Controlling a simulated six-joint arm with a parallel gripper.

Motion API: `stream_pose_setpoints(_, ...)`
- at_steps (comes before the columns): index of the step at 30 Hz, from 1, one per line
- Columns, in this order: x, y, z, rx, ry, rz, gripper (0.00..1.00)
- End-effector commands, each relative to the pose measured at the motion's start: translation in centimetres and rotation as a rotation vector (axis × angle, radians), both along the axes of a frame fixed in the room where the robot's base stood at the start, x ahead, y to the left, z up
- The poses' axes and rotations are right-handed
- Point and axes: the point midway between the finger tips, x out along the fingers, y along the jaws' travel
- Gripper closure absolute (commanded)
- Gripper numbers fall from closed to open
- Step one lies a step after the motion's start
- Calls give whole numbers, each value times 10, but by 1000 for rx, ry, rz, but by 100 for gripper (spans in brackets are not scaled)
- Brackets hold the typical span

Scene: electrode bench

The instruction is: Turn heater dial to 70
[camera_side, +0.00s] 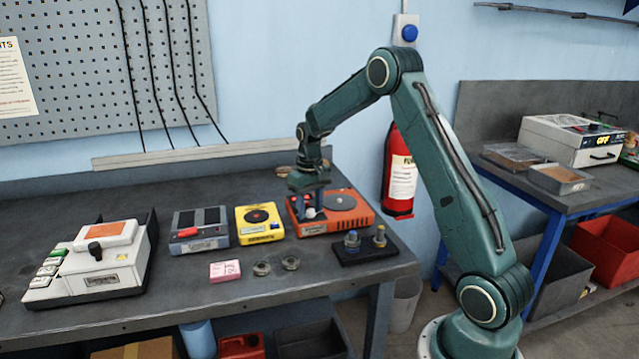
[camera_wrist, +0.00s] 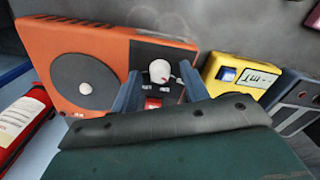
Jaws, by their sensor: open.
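The orange heater (camera_side: 352,219) with a round dark plate stands at the right end of the bench. It also fills the upper left of the wrist view (camera_wrist: 110,40). Its pale dial (camera_wrist: 160,71) with a red mark sits on a dark panel, above a red switch (camera_wrist: 153,103). My gripper (camera_side: 311,208) is over the heater's left part, pointing down. In the wrist view my gripper's two blue fingers (camera_wrist: 160,88) are apart, one on each side of the dial. I cannot tell whether they touch it. The dial's number is too small to read.
A yellow device (camera_side: 259,223) stands close left of the heater, with a grey device (camera_side: 198,230) beyond it. A black stand with two small electrodes (camera_side: 365,246) is in front.

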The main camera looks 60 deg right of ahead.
Motion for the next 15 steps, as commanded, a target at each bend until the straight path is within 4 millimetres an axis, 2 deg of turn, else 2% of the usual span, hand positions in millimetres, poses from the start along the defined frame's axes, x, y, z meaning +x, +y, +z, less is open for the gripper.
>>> stream_pose_setpoints(8, 0, 0, 10, 0, 0, 0, 55)
stream_pose_setpoints(15, 0, 0, 39, -1, -2, 0, 55)
